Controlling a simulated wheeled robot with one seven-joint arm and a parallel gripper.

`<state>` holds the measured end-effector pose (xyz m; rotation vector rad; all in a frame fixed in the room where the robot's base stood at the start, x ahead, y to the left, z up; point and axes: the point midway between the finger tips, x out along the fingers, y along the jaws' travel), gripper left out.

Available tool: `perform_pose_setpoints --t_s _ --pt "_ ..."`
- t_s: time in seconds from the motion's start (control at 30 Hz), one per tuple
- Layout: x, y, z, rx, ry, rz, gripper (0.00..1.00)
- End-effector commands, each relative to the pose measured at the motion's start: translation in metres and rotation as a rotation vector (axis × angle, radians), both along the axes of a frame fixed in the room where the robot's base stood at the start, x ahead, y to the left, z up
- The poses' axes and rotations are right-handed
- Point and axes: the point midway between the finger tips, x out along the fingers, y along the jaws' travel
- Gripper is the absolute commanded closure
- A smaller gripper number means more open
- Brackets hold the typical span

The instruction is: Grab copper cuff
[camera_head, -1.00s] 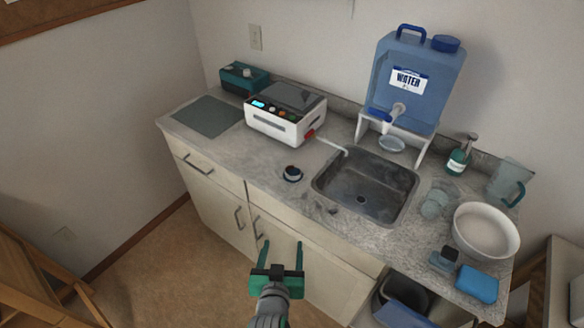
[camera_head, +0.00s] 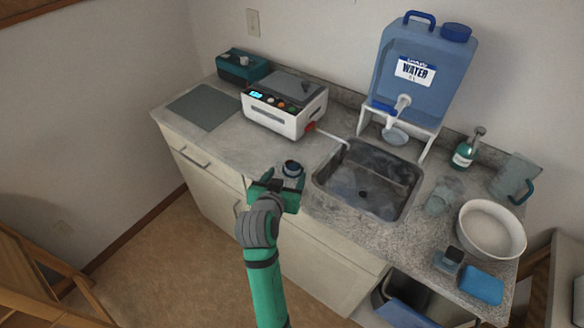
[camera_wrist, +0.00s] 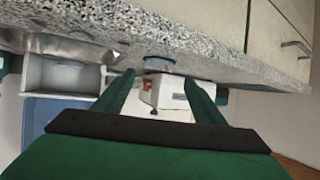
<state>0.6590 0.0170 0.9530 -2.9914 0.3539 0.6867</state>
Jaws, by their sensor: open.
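A small, dark, round ring-like piece (camera_head: 292,168), which I take to be the copper cuff, sits on the countertop near its front edge, left of the sink. Its colour is hard to make out. It also shows as a low grey round shape in the wrist view (camera_wrist: 158,65), between the lines of the two fingers. My gripper (camera_head: 285,176) is open at the counter's front edge, its green fingers on either side of the piece's near side. The piece stands at or just beyond the fingertips; I cannot tell whether they touch it. Nothing is held.
A white device (camera_head: 284,106) stands behind the cuff. The sink (camera_head: 368,180) lies to the right, with a blue water container (camera_head: 420,75) behind it. A white bowl (camera_head: 491,229) and blue sponge (camera_head: 482,284) are far right. The counter left of the cuff is clear.

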Motion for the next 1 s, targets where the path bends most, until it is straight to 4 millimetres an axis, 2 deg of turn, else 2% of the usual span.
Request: perform_pose_setpoints --t_s 0.27,0.53,0.87,1.0 --pt "0.018 -0.005 -0.008 0.000 -0.001 0.000 0.36" --pt "0.049 -0.015 -0.022 0.000 -0.001 0.000 0.36" --pt "0.055 -0.017 -0.025 0.001 -0.001 0.000 0.36" --pt "0.055 -0.017 -0.025 0.000 -0.001 -0.001 0.67"
